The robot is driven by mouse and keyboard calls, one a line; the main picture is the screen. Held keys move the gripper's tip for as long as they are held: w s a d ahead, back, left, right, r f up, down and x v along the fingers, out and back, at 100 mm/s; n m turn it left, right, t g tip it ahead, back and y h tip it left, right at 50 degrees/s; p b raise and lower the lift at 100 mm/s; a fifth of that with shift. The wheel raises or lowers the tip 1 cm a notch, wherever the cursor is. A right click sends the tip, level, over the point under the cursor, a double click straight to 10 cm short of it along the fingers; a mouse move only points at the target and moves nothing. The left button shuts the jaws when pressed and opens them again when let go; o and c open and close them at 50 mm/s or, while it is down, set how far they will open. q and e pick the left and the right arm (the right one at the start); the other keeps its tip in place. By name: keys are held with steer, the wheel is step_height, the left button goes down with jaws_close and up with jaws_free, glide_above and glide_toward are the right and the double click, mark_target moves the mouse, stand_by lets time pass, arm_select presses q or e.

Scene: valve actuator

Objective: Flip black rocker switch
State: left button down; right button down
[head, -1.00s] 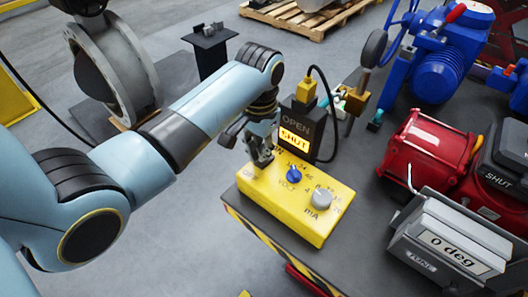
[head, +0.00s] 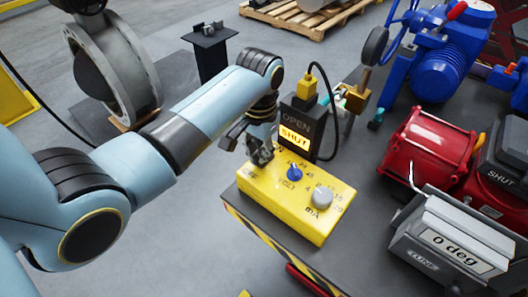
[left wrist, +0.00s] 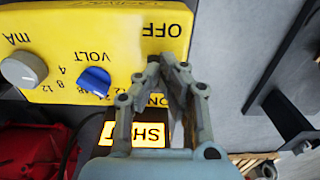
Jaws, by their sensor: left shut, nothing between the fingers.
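The yellow control box (head: 296,206) lies on the dark bench, with a blue VOLT knob (head: 294,173) and a grey mA knob (head: 321,197). It also shows in the left wrist view (left wrist: 100,25), where the OFF and ON labels appear upside down. My left gripper (head: 262,158) is over the box's far left corner, shut and empty. In the left wrist view its fingertips (left wrist: 170,62) are close together between the OFF and ON labels. The black rocker switch cannot be made out; the fingers cover that area. Whether they touch it, I cannot tell. My right gripper is out of view.
A black indicator (head: 304,125) with SHUT lit stands behind the box. A grey tuner (head: 450,245) reading 0 deg and a red actuator (head: 432,150) stand at right. Blue machinery (head: 440,60) is behind. Dark bench surface between box and tuner is clear.

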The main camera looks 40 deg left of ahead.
arm_select(q)
steer(key=shift+f, duration=0.1)
step_height(320, 180, up, 3)
steer(key=p, duration=0.2)
steer(key=shift+f+p, duration=0.2)
steer(key=shift+p, duration=0.1)
steer(key=shift+r, duration=2.15)
